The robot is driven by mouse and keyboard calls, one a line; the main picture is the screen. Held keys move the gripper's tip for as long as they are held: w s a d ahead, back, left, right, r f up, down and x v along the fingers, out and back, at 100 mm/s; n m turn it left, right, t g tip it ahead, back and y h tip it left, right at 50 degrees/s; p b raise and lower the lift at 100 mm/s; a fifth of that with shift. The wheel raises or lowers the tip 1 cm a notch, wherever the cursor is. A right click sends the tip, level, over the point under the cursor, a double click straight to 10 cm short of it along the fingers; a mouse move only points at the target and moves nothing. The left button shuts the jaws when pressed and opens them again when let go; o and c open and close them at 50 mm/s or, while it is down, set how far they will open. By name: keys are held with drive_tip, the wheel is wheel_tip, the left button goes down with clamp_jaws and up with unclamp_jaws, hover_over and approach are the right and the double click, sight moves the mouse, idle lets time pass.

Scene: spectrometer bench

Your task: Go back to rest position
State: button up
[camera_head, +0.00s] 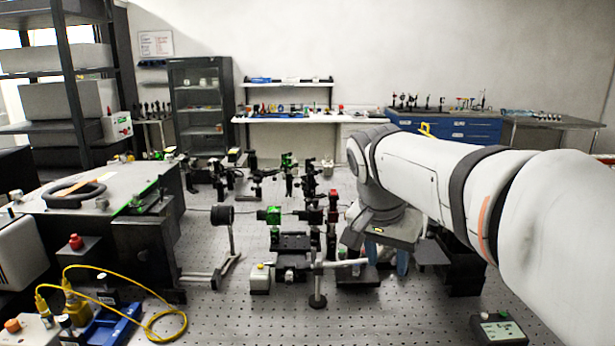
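My white arm reaches in from the right edge and bends down at its wrist over the perforated optical table (240,320). My gripper (385,245) is at the low end of the wrist, just above or among the optics right of the table's middle.
Close left of the wrist stand a green-topped mount (273,215) and a red-topped mount (333,196). A yellow cable (165,311) loops at front left. A small display box (499,328) sits at front right. The front middle is mostly bare.

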drive_tip(key=s+f+n+y+p, duration=0.1)
drive_tip(key=s+f+n+p, duration=0.1)
drive_tip(key=s+f, duration=0.3)
drive_tip(key=s+d+f+n+y+p, duration=0.1)
drive_tip(key=s+f+n, duration=0.3)
drive_tip(key=s, duration=0.5)
drive_tip(key=shift+s+d+f+n+p, duration=0.15)
drive_tip(key=shift+d+f+n+p, duration=0.2)
drive_tip(key=shift+p, duration=0.45)
drive_tip(key=shift+a, duration=0.1)
